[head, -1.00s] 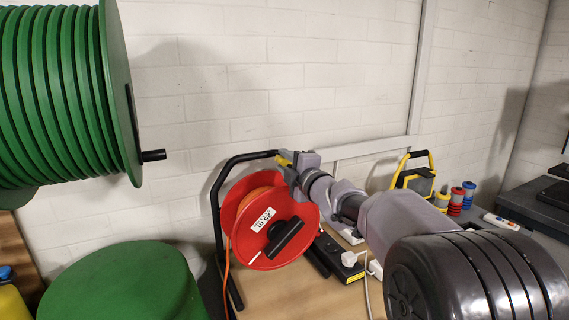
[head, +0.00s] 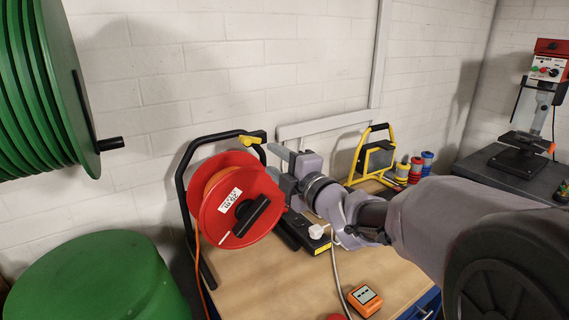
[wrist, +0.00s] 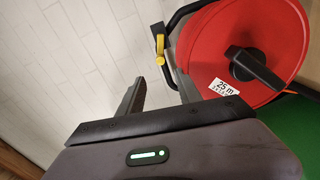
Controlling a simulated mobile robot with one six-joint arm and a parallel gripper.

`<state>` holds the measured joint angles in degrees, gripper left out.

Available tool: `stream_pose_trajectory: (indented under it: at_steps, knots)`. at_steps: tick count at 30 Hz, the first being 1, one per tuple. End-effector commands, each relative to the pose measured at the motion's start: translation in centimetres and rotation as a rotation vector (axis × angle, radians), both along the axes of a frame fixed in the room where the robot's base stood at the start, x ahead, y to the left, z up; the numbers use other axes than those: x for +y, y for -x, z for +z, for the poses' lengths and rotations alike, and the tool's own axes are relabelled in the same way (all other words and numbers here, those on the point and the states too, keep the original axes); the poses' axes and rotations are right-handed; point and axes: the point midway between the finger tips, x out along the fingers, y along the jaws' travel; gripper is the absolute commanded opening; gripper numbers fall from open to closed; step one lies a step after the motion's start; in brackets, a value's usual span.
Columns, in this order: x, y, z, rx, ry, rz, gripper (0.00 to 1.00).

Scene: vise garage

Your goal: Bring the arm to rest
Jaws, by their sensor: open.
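My gripper (head: 268,160) is in the head view, at the right edge of the red cable reel (head: 212,212) and near its black stand. Its two fingers are apart with nothing between them. In the wrist view my gripper (wrist: 158,88) points toward the white brick wall, its fingers spread. The reel (wrist: 245,75) is beside the right finger there, and I cannot tell whether they touch. A yellow clip (head: 252,138) on the stand's top bar is just beyond the fingertips. My arm reaches in from the right and hides part of the bench.
A large green drum (head: 95,275) stands at lower left, below a green hose reel (head: 45,95). The wooden bench (head: 245,285) holds an orange meter (head: 365,299), a work light (head: 375,158) and several spools. A drill press (head: 530,110) stands at right.

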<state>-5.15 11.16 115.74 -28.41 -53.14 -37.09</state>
Motion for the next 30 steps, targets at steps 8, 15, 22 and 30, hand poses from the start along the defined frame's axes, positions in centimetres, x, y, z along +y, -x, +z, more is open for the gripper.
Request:
stream_pose_trajectory:
  at_steps: [8,15,22,30]
  knots:
    - [-2.1,3.1,0.0,0.0,0.0,0.0,0.41]
    - [-2.1,3.2,0.0,0.0,0.0,0.0,0.41]
    - [-10.5,6.1,0.2,0.325,-0.317,-0.379,0.41]
    - [-16.4,27.2,-10.3,1.131,-1.265,-1.084,0.41]
